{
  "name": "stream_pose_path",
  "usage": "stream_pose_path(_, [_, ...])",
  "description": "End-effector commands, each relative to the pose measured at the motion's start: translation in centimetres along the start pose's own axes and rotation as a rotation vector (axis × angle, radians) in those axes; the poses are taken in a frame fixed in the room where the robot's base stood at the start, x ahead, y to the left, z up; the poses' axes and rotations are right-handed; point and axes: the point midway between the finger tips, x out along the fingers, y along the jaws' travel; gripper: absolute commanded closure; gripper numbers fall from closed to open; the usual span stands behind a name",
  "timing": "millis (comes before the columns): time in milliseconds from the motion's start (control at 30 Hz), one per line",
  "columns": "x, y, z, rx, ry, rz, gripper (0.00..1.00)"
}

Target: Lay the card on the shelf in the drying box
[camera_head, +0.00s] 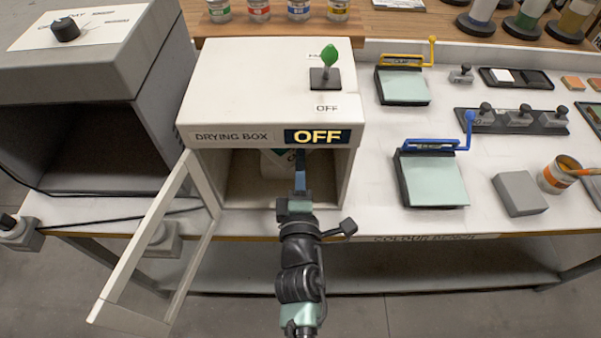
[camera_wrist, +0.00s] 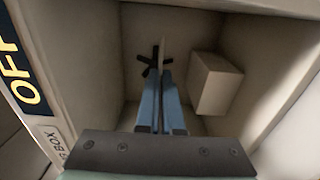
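The white drying box (camera_head: 222,81) stands on the bench with its front open, and its sign reads OFF. My gripper (camera_head: 300,157) reaches into the opening. In the wrist view its blue fingers (camera_wrist: 161,82) are close together on a thin, pale edge, which looks like the card (camera_wrist: 162,52) seen edge-on. A pale raised block (camera_wrist: 215,82), perhaps the shelf, stands inside to the right of the fingers. A dark cross-shaped thing (camera_wrist: 147,68) shows near the fingertips.
The box's framed door (camera_head: 150,235) hangs open at the lower left. A green-tipped lever (camera_head: 328,62) stands on top of the box. A grey box (camera_head: 90,80) is to the left. Pads with clips (camera_head: 433,182) and a brush can (camera_head: 560,176) are at right.

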Motion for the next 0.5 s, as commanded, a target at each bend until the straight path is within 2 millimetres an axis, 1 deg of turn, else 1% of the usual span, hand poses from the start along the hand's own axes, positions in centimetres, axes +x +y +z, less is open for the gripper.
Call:
stream_pose_path(33, [1.2, 0.4, 0.0, 0.001, -0.001, 0.002, 1.0])
stream_pose_path(67, [0.9, -1.1, 0.1, 0.001, -0.002, -0.001, 1.0])
stream_pose_path(100, [0.8, -2.0, 0.1, 0.0, -0.003, -0.001, 1.0])
stream_pose_path(133, [0.8, -2.4, 0.1, 0.0, -0.002, -0.001, 1.0])
stream_pose_path(233, [0.7, -3.1, 0.1, 0.0, -0.002, 0.0, 1.0])
stream_pose_path(400, [0.7, -3.5, 0.1, 0.0, -0.002, 0.0, 1.0])
stream_pose_path(500, [0.7, -4.5, 0.1, 0.0, -0.002, 0.0, 1.0])
